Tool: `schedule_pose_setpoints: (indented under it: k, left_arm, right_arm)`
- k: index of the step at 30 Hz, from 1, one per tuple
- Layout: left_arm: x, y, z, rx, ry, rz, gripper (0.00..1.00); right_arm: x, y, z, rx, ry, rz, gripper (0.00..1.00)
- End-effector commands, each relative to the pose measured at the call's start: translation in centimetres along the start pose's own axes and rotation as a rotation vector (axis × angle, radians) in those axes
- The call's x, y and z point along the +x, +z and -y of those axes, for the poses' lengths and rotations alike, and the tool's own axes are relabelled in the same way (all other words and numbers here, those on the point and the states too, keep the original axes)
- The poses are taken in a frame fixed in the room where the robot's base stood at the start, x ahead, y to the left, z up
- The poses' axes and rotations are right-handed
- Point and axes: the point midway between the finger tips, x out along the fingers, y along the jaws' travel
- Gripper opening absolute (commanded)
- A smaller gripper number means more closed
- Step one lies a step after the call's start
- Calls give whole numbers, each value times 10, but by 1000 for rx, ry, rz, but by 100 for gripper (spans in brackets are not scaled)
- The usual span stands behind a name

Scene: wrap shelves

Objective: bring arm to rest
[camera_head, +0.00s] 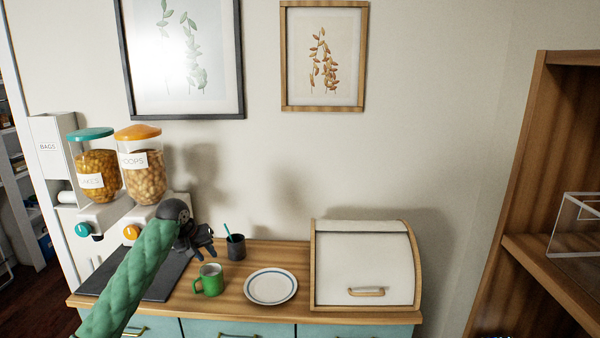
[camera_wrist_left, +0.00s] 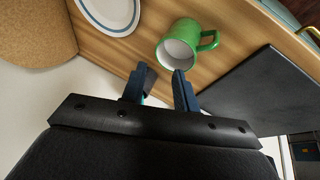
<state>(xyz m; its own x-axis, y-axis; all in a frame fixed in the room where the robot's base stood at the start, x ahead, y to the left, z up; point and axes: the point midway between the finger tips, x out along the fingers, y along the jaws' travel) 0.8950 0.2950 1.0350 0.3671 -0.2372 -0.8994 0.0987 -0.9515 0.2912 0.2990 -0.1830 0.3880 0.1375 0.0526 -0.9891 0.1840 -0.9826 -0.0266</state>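My left arm, in a green quilted sleeve, comes in from the lower left in the head view. My left gripper (camera_head: 205,240) is over the counter, just left of a dark cup (camera_head: 236,248) with a teal stick in it. In the left wrist view the two fingers of this gripper (camera_wrist_left: 158,88) stand apart with nothing held between them. A green mug (camera_head: 209,280) stands on the counter in front of the gripper; it also shows past the fingertips in the left wrist view (camera_wrist_left: 184,44). My right gripper is in neither view.
A wooden counter (camera_head: 228,305) holds a white plate (camera_head: 270,286), a bread box (camera_head: 362,265) and a dark mat (camera_head: 150,278). Two cereal dispensers (camera_head: 98,175) (camera_head: 142,177) stand at the left. A wooden shelf (camera_head: 530,170) rises at the right. The air above the plate is clear.

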Motion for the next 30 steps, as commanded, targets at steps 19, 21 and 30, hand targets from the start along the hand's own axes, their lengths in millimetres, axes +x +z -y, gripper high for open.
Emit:
schedule_pose_setpoints:
  k: [19,21,30]
  left_arm:
    - [102,200,-7,181,-30,33,30]
    - [109,225,-6,199,-33,36,30]
    - [121,328,-2,261,-52,39,30]
  right_arm:
    - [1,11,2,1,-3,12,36]
    - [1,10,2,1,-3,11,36]
    - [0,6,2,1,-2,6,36]
